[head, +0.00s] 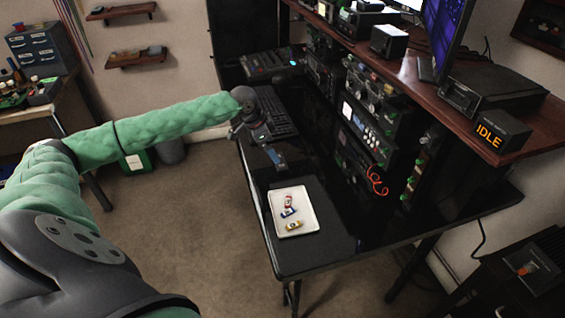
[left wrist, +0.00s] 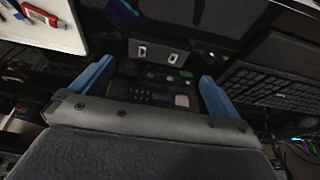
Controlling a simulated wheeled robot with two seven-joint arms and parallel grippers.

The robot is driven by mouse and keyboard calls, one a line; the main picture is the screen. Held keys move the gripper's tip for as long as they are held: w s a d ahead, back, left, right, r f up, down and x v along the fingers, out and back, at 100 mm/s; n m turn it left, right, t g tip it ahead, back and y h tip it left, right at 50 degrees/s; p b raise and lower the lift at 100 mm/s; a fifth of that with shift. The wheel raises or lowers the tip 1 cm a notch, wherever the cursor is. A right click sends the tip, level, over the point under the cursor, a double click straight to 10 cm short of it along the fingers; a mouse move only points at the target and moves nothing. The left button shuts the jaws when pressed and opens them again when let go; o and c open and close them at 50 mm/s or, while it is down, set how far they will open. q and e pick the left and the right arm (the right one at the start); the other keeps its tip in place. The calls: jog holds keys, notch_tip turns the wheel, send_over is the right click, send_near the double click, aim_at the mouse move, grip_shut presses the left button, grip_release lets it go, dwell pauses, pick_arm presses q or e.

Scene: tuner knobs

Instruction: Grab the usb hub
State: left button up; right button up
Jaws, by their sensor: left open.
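A small dark box with two light port openings, which looks like the usb hub (left wrist: 158,52), lies just beyond my left fingertips in the left wrist view. I cannot make it out in the head view, where my left gripper blocks that spot. My left gripper (head: 276,157) is over the black desk, between the keyboard and the white tray. Its two blue fingers are spread wide in the left wrist view (left wrist: 157,72), with nothing gripped between them. My right gripper is in neither view.
A white tray (head: 308,222) holding several small coloured sticks lies on the desk's near part. A black keyboard (head: 270,112) lies beyond my gripper. Equipment racks (head: 365,125) under a wooden shelf (head: 410,75) line the right side. The glossy desk (head: 345,190) between is mostly clear.

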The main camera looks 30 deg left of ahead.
pick_arm(q)
jog(key=shift+x, duration=0.8)
jog(key=shift+w+d+f+p, duration=0.1)
jog(key=shift+d+f+p, duration=0.15)
jog(key=shift+f+p, duration=0.15)
jog(key=x, duration=0.3)
jog(key=shift+w+d+f+p, duration=0.1)
jog(key=shift+f+p, duration=0.2)
jog(key=shift+f, duration=0.2)
jog(key=c, duration=0.8)
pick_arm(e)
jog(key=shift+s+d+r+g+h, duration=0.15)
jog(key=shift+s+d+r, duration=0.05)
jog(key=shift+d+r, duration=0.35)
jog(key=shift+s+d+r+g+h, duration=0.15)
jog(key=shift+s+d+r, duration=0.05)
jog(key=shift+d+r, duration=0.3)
pick_arm(q)
jog(key=shift+r, duration=0.15)
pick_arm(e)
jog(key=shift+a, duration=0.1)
